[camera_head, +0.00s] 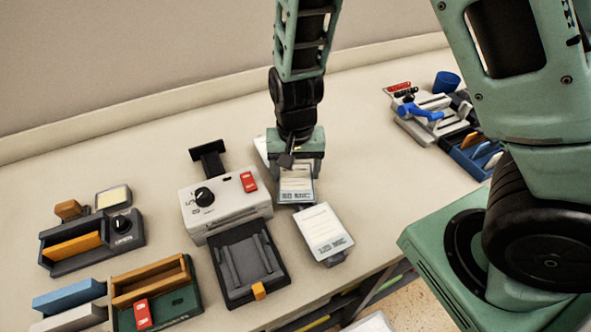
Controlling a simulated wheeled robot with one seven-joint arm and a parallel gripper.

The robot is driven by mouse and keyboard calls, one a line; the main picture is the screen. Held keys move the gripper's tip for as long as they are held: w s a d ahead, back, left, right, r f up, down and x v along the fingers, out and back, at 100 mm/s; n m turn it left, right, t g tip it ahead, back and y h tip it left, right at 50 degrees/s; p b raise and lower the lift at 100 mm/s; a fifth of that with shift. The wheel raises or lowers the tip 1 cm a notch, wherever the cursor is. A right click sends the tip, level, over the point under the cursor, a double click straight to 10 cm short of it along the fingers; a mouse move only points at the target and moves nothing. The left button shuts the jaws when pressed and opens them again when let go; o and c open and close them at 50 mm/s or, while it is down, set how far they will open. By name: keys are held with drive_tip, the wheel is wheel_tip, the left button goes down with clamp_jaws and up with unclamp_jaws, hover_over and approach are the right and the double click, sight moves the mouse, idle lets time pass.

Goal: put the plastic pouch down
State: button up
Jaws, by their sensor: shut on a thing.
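My gripper (298,163) points down over the middle of the table, just right of a white device. It is shut on a plastic pouch (297,187), a flat pale piece with printed lines and dark lettering along its near edge. The gripper's body hides the pouch's far end. I cannot tell whether the pouch touches the table. A similar pale labelled piece (325,232) lies just in front of it, to the right. Another pale piece (261,148) shows partly behind my gripper on the left.
The white device (225,200) with a black knob and red tag stands left of my gripper, with a dark tray (248,265) before it. Wooden and dark holders (90,245) fill the left. A blue-handled fixture (425,115) stands at right. The table between is clear.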

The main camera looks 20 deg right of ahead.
sight(295, 177)
drive_tip(key=shift+f, duration=0.25)
drive_tip(key=shift+f, duration=0.1)
drive_tip(key=shift+f, duration=0.1)
drive_tip(key=o, duration=1)
wheel_tip(295, 177, up, 12)
drive_tip(key=s+a+r+n, duration=0.2)
drive_tip(key=s+r+n, duration=0.1)
drive_tip(key=s+n, duration=0.3)
drive_tip(key=s+a+r+n, duration=0.2)
drive_tip(key=s+n, duration=0.4)
drive_tip(key=s, duration=0.5)
drive_tip(key=shift+a+r+y, duration=0.3)
drive_tip(key=shift+a+r, duration=0.1)
drive_tip(key=shift+a, duration=0.3)
